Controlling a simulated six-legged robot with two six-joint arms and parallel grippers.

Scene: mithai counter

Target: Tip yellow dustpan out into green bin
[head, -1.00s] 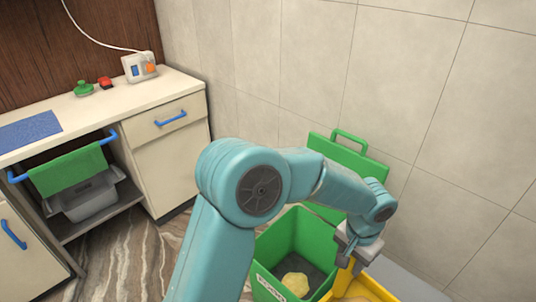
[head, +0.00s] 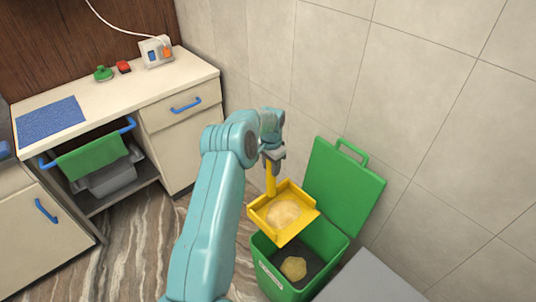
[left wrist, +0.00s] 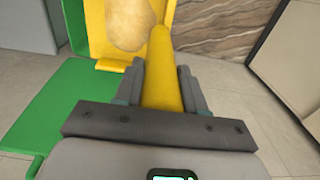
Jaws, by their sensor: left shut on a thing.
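The yellow dustpan (head: 308,207) hangs over the open green bin (head: 272,277) in the head view, with a pale yellowish lump (head: 283,214) on its pan. My left gripper (head: 272,158) is shut on the dustpan's handle, and the pan reaches out toward the bin's mouth. The left wrist view shows the handle (left wrist: 160,75) between the left fingers (left wrist: 160,88) and the lump (left wrist: 127,22) on the pan. Another pale lump (head: 293,267) lies inside the bin. The bin's green lid (head: 343,190) stands open against the wall. My right gripper is not in view.
A cream counter (head: 110,100) with blue-handled drawers stands at the left. It bears a blue mat (head: 48,117), a green knob-like item (head: 103,73) and a red item (head: 123,67). A grey flat surface (head: 370,280) lies right of the bin. Tiled wall stands behind.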

